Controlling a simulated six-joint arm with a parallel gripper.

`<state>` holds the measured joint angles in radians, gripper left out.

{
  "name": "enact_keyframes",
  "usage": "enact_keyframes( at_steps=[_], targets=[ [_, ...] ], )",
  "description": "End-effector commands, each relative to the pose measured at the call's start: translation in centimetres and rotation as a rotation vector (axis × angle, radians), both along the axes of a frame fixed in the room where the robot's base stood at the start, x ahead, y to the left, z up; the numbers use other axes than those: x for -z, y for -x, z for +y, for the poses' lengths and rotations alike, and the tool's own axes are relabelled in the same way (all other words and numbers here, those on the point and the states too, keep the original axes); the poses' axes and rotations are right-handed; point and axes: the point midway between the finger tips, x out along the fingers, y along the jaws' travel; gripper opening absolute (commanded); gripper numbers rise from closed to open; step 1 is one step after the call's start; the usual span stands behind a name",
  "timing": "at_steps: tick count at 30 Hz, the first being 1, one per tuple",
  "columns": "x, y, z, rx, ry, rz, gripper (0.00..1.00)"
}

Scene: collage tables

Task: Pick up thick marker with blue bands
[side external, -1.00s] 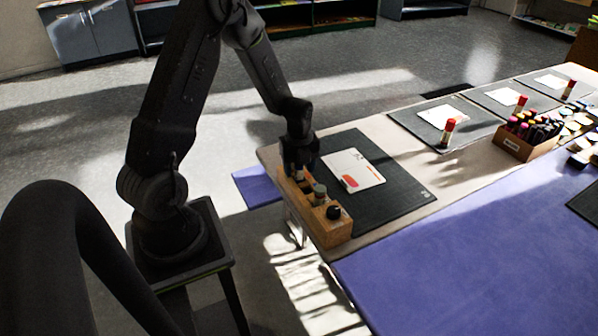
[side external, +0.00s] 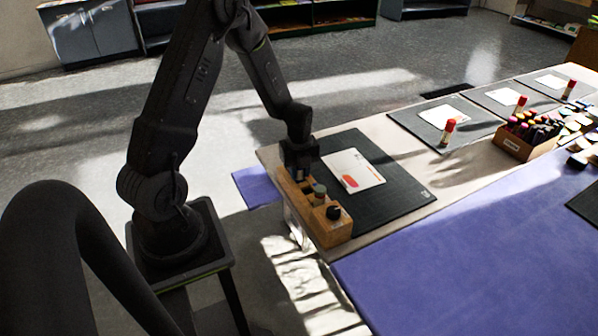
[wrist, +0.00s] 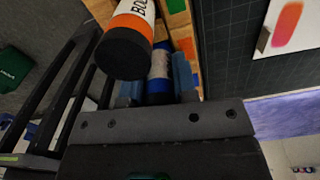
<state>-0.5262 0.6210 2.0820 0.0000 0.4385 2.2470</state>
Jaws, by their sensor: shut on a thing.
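The thick marker with blue bands (wrist: 159,66) stands in a slot of the wooden block (side external: 338,233), white with a blue band in the wrist view. My gripper (side external: 299,172) is low over the far end of the block. In the wrist view its two bluish fingertips (wrist: 158,84) are on either side of this marker and shut on it. Its lower end is hidden. A thicker-looking white marker with an orange band and dark end (wrist: 126,45) stands close beside it, nearer the camera.
A grey-capped piece (side external: 319,191) and a black-capped piece (side external: 333,212) stand in the same block. A dark mat (side external: 395,205) with a white card (side external: 352,170) lies to the right. A marker box (side external: 515,148) is farther right.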

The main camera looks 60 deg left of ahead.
Motion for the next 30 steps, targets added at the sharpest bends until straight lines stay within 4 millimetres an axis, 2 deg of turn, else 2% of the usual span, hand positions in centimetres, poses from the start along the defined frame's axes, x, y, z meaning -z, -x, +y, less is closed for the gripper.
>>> enact_keyframes(
  at_steps=[8, 11, 16, 30],
  targets=[
    [-0.6, 0.0, 0.0, 0.0, -0.001, -0.001, 0.05],
    [-1.5, -0.1, 0.0, 0.0, -0.002, -0.003, 0.05],
    [-4.1, -0.1, 0.0, 0.0, -0.003, -0.006, 0.05],
    [-9.2, 6.9, 5.2, -0.006, -0.002, -0.002, 0.05]
  ],
)
